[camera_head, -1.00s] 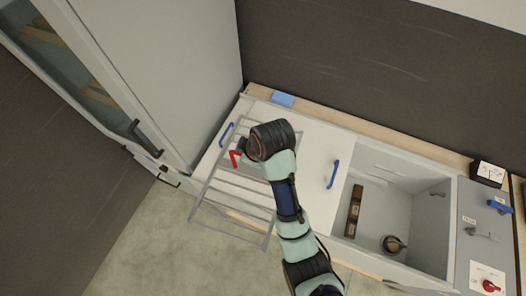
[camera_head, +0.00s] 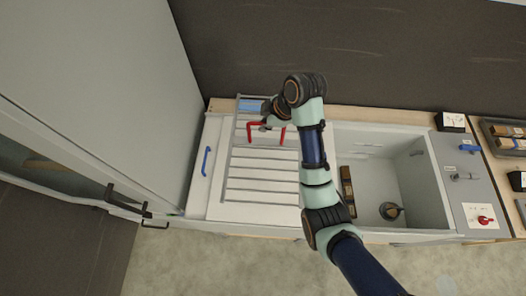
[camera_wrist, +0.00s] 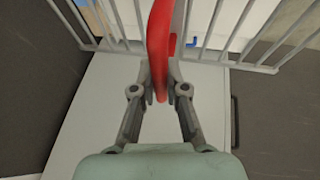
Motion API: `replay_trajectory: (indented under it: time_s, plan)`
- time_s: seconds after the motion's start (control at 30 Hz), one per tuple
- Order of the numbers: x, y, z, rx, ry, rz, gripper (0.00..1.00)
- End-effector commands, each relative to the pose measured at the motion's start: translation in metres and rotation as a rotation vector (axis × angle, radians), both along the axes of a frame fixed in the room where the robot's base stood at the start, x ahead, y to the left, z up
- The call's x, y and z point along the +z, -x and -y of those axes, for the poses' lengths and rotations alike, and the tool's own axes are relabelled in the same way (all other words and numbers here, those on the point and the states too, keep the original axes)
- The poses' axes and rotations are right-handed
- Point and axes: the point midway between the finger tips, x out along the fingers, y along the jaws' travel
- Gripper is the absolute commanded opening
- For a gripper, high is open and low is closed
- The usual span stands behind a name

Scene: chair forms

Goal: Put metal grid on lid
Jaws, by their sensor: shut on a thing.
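The metal grid (camera_head: 262,179) is a grey frame of parallel bars with a red handle (camera_head: 250,133). My gripper (camera_head: 266,124) is shut on the red handle, which also shows between the fingers in the wrist view (camera_wrist: 160,40). The white lid (camera_head: 217,140) lies under the grid, left of the open basin, with a blue handle (camera_head: 207,161) at its left side. The grid's bars overlap the lid in the head view and its back end reaches toward the rear ledge. I cannot tell whether the grid touches the lid. My arm hides the lid's right part.
A tall grey cabinet (camera_head: 100,80) stands close on the left. The open basin (camera_head: 375,185) on the right holds a brown block (camera_head: 347,185) and a round dark item (camera_head: 390,211). A control panel (camera_head: 465,180) with a red knob lies farther right. A dark wall rises behind.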

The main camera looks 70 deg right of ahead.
Motion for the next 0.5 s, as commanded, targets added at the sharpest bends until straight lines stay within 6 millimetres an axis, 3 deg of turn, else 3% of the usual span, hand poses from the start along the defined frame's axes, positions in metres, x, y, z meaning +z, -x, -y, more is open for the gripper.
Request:
replay_trajectory:
  time_s: [0.33, 0.5]
  plan:
    - [-0.097, 0.000, -0.002, 0.000, -0.005, -0.003, 0.00]
    - [-0.134, 0.000, -0.001, -0.001, -0.001, -0.001, 0.00]
